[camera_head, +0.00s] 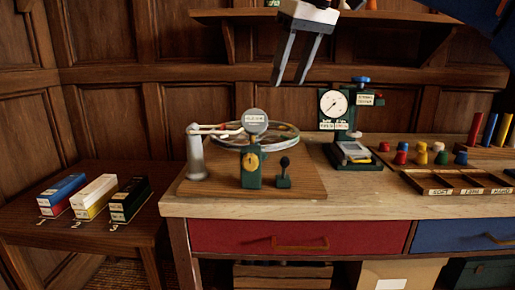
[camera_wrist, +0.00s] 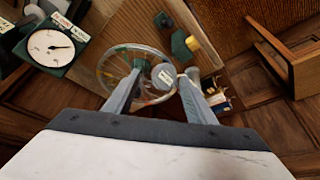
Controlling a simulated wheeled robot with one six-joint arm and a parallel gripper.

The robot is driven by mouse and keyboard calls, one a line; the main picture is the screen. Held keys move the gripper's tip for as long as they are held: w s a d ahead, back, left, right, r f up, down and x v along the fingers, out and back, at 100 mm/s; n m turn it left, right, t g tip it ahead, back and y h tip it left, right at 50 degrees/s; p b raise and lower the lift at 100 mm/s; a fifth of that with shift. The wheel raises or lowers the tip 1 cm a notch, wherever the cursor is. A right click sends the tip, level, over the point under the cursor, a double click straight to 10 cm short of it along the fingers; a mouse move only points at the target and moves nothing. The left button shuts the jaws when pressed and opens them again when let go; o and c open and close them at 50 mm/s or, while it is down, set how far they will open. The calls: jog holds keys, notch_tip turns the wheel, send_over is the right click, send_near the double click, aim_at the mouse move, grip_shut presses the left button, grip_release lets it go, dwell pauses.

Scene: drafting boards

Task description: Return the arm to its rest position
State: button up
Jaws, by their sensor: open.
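My gripper (camera_head: 291,72) hangs at the top middle of the head view, with its two grey fingers apart and pointing down. It is empty, above the workbench and in front of the wood wall. In the wrist view, my gripper's fingers (camera_wrist: 156,100) reach forward from the dark mount, with a gap between them. A wheel with a pale rim (camera_wrist: 112,75) shows behind the fingers there. In the head view the same wheel (camera_head: 287,132) stands on a wooden board.
A dial gauge stand (camera_head: 334,110) stands right of the wheel. Coloured pegs (camera_head: 421,148) and a wooden tray (camera_head: 445,190) lie farther right. A wall shelf (camera_head: 230,17) is near my gripper. A side table (camera_head: 30,225) at left holds three boxes. The bench's front strip (camera_head: 270,206) is clear.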

jog(key=s+d+f+m, duration=0.1)
jog(key=s+d+f, duration=0.2)
jog(key=d+f, duration=0.25)
jog(key=s+d+f+m+h, duration=0.1)
jog(key=s+d+f+m, duration=0.2)
jog(key=f, duration=0.4)
jog(key=s+d+f, duration=0.4)
jog(key=d+f, duration=0.1)
jog(key=f, duration=0.1)
jog(key=s+d+f+m, duration=0.1)
jog(key=s+f, duration=0.3)
jog(key=f, duration=0.4)
jog(key=s+d+f+m+h, duration=0.1)
jog(key=s+d+f, duration=0.3)
jog(key=f, duration=0.4)
jog(key=s+d+f+m+t, duration=0.1)
jog(key=s+d+f, duration=0.2)
jog(key=f, duration=0.6)
jog(key=s, duration=0.2)
jog(key=shift+s+m+h, duration=0.3)
jog(key=shift+h, duration=0.1)
